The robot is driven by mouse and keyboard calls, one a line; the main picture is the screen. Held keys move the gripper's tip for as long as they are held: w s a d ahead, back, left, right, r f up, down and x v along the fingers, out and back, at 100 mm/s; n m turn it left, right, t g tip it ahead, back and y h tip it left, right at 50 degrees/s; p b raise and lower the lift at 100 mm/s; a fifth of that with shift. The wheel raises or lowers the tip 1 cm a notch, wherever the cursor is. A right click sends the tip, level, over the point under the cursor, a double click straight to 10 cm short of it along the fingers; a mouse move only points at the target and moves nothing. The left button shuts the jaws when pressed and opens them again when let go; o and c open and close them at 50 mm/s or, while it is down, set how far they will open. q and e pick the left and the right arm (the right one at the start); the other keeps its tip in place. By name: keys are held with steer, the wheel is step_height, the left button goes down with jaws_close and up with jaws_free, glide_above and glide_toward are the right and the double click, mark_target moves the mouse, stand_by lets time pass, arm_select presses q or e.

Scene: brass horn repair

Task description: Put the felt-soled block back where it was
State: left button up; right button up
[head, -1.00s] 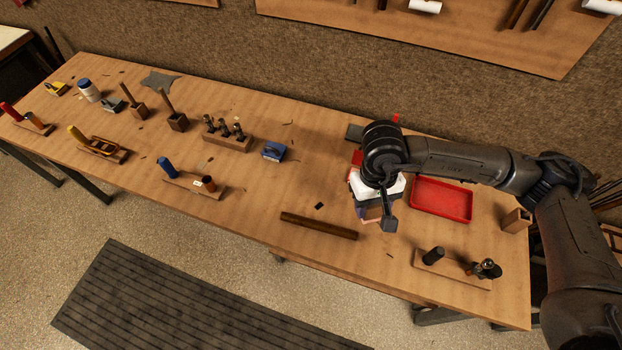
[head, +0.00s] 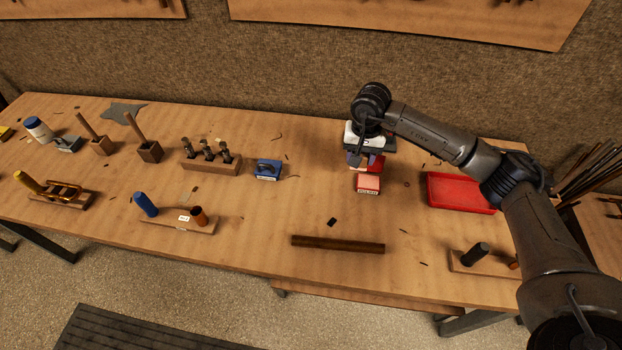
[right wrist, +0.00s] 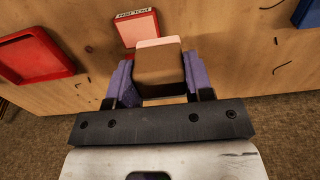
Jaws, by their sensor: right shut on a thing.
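My right gripper (head: 366,162) is shut on the felt-soled block (right wrist: 160,72), over the back right part of the bench. In the right wrist view the block is brown with a pale pink sole at its far end, between two purple-grey fingers. In the head view the block is mostly hidden by the gripper. A red pad with a pale pink top and a label (head: 368,184) lies on the bench just in front of the gripper. It also shows just past the block in the right wrist view (right wrist: 136,26). I cannot tell whether the block touches anything. My left gripper is out of view.
A red tray (head: 460,192) stands to the right of the gripper and a blue labelled pad (head: 267,170) to its left. A dark wooden bar (head: 338,244) lies near the front edge. A wooden rack with tools (head: 211,160) stands farther left. Bench between bar and pads is mostly clear.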

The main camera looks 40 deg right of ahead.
steer(key=w+a+f, duration=0.2)
steer(key=w+a+f+b, duration=0.1)
steer(key=w+a+f, duration=0.1)
steer(key=w, duration=0.1)
steer(key=w+a+f, duration=0.2)
steer(key=w, duration=0.1)
steer(key=shift+w+a+f+b, duration=0.25)
steer(key=shift+a+f+b, duration=0.05)
steer(key=shift+f+b, duration=0.05)
steer(key=shift+a+f+b, duration=0.1)
steer(key=shift+f+b, duration=0.4)
steer(key=shift+f, duration=1.6)
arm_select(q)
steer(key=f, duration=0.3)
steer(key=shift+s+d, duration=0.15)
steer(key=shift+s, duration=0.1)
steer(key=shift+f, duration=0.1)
arm_select(e)
steer(key=o, duration=0.4)
steer(key=shift+f, duration=0.1)
steer(key=o, duration=0.5)
steer(key=shift+c, duration=0.2)
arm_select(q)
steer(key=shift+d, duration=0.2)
